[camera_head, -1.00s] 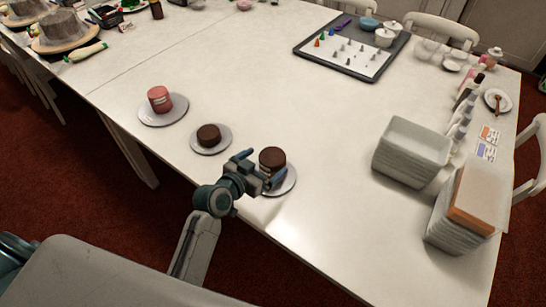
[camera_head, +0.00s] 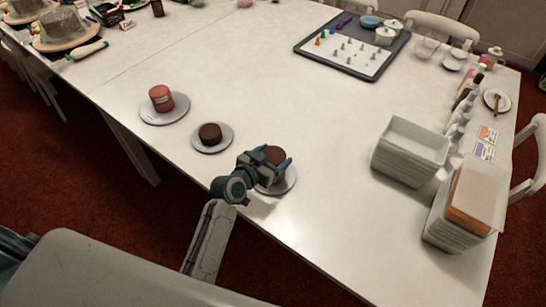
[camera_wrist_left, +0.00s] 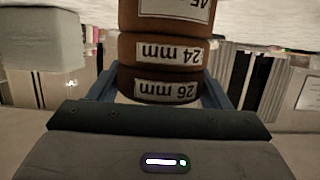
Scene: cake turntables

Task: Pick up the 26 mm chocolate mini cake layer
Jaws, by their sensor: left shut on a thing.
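A brown stack of mini cake layers stands on the right-hand small plate (camera_head: 287,184) near the table's front edge. In the left wrist view, which is upside down, the layer labelled 26 mm (camera_wrist_left: 160,87) is the top one. It touches the 24 mm layer (camera_wrist_left: 165,52) beneath it, with a taller layer (camera_wrist_left: 172,12) below that, its label partly cut off. My left gripper (camera_head: 273,164) is shut on the 26 mm layer, with a blue finger on either side; it partly hides the stack in the head view. My right gripper is not in view.
A brown layer (camera_head: 210,132) on a plate and a pink stack (camera_head: 161,97) on another plate stand to the left. Stacked white tubs (camera_head: 408,155) stand to the right. A dark tray (camera_head: 372,73) lies at the back. The table's middle is clear.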

